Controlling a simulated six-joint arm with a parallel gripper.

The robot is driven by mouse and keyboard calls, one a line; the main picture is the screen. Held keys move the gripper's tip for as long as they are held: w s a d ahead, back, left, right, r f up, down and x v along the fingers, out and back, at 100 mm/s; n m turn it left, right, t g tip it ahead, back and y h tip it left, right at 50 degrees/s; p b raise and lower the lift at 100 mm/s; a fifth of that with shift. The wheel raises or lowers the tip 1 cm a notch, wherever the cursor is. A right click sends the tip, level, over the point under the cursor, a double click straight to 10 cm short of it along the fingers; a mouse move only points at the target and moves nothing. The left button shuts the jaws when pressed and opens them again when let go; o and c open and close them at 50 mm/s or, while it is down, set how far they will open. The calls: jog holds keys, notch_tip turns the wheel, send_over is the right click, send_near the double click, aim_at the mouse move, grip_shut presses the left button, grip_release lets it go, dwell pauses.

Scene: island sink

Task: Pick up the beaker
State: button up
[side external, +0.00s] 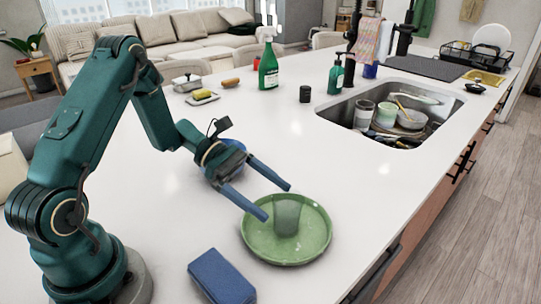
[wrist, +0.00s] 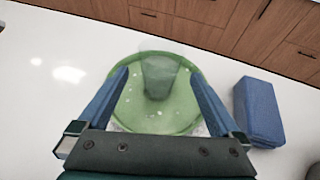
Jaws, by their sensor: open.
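The beaker (side external: 286,216) is a greenish, see-through cup that stands upright on a round green plate (side external: 265,250) near the front edge of the counter. The beaker also shows in the wrist view (wrist: 158,77), beyond and between my fingertips, on the green plate (wrist: 143,115). My gripper (side external: 278,201) is open and empty, with its blue fingers spread over the left side of the plate. In the wrist view my gripper (wrist: 158,72) has one finger on each side of the beaker, with gaps to both. Whether the fingertips reach alongside the beaker is hard to tell.
A blue block (side external: 221,278) lies left of the plate in the side view. A blue round thing (side external: 232,147) is partly hidden behind my wrist. The sink (side external: 345,103) holds several dishes. Green bottles (side external: 268,68) stand farther back. The counter middle is clear.

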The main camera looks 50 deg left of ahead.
aim_at(288, 200)
jog(key=shift+f, duration=0.25)
jog(key=shift+x, duration=2.35)
jog(key=shift+r, duration=0.1)
jog(key=c, duration=1.4)
jog(key=shift+r, duration=0.15)
jog(key=shift+r, duration=1.3)
jog(key=w+r+v, duration=0.1)
jog(key=r+v, duration=0.1)
jog(key=v, duration=1.1)
jog(key=shift+r, duration=0.4)
